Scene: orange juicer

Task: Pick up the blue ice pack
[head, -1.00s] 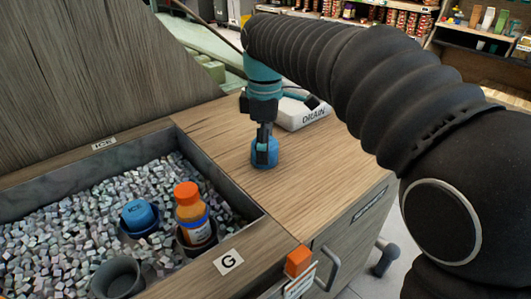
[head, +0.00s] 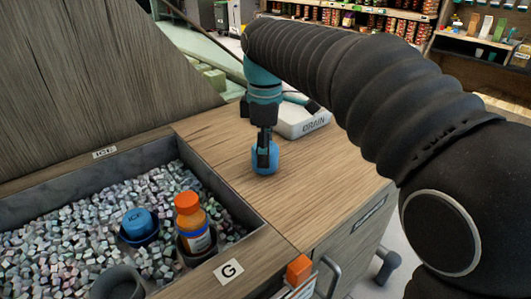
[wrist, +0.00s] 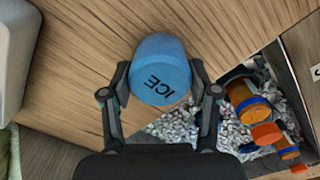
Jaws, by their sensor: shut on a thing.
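My gripper (head: 264,152) is shut on a blue ice pack (head: 266,163) over the wooden counter top (head: 330,165). In the wrist view, the same rounded blue pack (wrist: 160,68), marked "ICE", sits between the two dark fingers (wrist: 158,85). Its underside is hidden, so I cannot tell whether it touches the counter. A second blue "ICE" pack (head: 139,222) stands in a dark cup in the ice bin.
The ice bin (head: 90,222) lies to the left, with an orange-capped bottle (head: 192,220) in a holder and an empty cup (head: 118,283). A white "DRAIN" box (head: 303,122) stands behind the gripper. The counter's right part is clear.

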